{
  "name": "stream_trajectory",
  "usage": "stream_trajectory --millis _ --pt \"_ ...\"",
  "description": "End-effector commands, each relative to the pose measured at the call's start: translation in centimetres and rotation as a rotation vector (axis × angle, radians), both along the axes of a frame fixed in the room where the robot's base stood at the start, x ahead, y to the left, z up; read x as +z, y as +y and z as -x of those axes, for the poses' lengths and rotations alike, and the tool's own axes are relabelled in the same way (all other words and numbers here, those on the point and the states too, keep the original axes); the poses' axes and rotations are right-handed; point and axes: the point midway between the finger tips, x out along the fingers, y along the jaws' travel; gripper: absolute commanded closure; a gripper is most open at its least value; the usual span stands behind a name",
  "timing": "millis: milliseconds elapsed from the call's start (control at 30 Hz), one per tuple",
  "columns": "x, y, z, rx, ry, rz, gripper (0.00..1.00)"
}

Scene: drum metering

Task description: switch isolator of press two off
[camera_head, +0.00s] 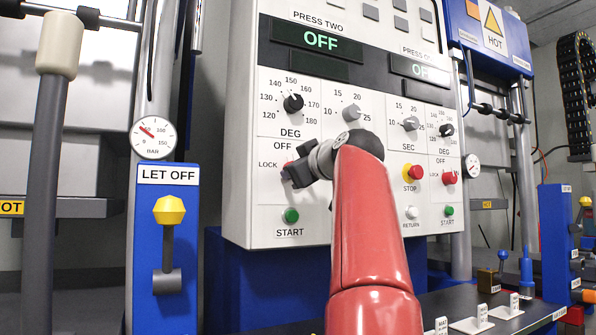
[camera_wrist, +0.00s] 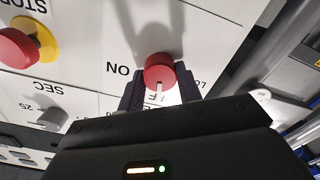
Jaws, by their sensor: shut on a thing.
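The red isolator knob of press two (camera_wrist: 158,68) sits on the white control panel (camera_head: 240,120), between OFF, ON and LOCK labels. In the wrist view its white pointer mark points at the partly hidden OFF label. My gripper (camera_head: 292,174) is at this knob, and its dark fingers (camera_wrist: 160,85) are shut on the knob from both sides. In the head view my gripper hides most of the knob. The PRESS TWO display (camera_head: 320,41) reads OFF in green.
A green START button (camera_head: 291,215) is just below my gripper. A red STOP button on yellow (camera_head: 411,171) and another red isolator (camera_head: 449,178) are to the right. Dials (camera_head: 293,103) are above. A LET OFF lever (camera_head: 169,210) stands left.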

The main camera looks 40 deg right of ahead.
Motion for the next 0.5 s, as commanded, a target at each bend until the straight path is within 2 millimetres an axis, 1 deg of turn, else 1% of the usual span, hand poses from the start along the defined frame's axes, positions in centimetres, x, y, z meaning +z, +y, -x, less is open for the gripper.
stream_trajectory --millis 200,500 --pt "-0.12 -0.03 -0.02 0.001 0.021 0.074 0.88" --pt "-0.12 -0.03 -0.03 0.000 0.029 0.103 0.88"
